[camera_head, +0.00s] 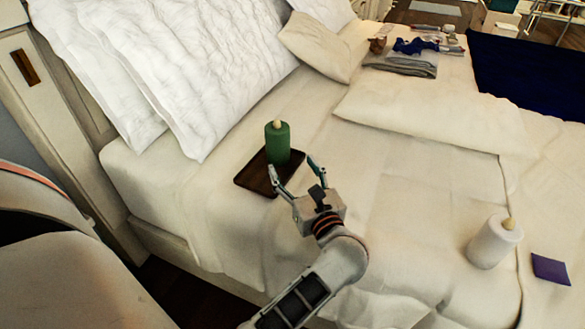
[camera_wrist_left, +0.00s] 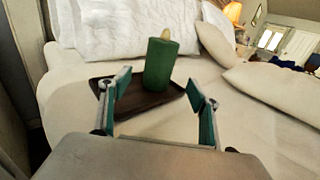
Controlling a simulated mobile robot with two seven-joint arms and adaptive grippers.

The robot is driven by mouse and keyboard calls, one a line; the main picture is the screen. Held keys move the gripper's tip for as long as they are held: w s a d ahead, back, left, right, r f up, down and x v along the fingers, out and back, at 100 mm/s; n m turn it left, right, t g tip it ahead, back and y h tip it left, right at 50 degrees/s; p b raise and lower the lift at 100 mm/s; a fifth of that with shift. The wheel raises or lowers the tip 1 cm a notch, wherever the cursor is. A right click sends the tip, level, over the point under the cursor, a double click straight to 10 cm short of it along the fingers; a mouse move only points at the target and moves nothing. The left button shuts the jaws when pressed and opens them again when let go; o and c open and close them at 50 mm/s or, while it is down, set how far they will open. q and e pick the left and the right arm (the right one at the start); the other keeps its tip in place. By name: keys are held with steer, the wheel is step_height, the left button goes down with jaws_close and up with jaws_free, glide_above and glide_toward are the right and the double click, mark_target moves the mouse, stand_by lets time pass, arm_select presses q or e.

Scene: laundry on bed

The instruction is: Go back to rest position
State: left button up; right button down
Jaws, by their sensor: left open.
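My left gripper (camera_head: 294,172) is open and empty over the bed, just in front of a dark brown tray (camera_head: 250,178). Its two fingers also show spread apart in the left wrist view (camera_wrist_left: 160,95). A green bottle-like object with a pale tip (camera_head: 277,143) stands upright on the tray. In the left wrist view the green object (camera_wrist_left: 160,64) stands beyond and between the fingertips, apart from them. The tray (camera_wrist_left: 140,102) lies flat on the bed there. My right gripper does not show in either view.
White pillows (camera_head: 205,65) lean at the bed's head. A white bottle-like object (camera_head: 494,242) and a purple square (camera_head: 550,268) lie toward the right. Folded clothes (camera_head: 405,65) lie at the far side, near a dark blue cover (camera_head: 530,75). The bed's middle (camera_head: 420,190) is clear.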

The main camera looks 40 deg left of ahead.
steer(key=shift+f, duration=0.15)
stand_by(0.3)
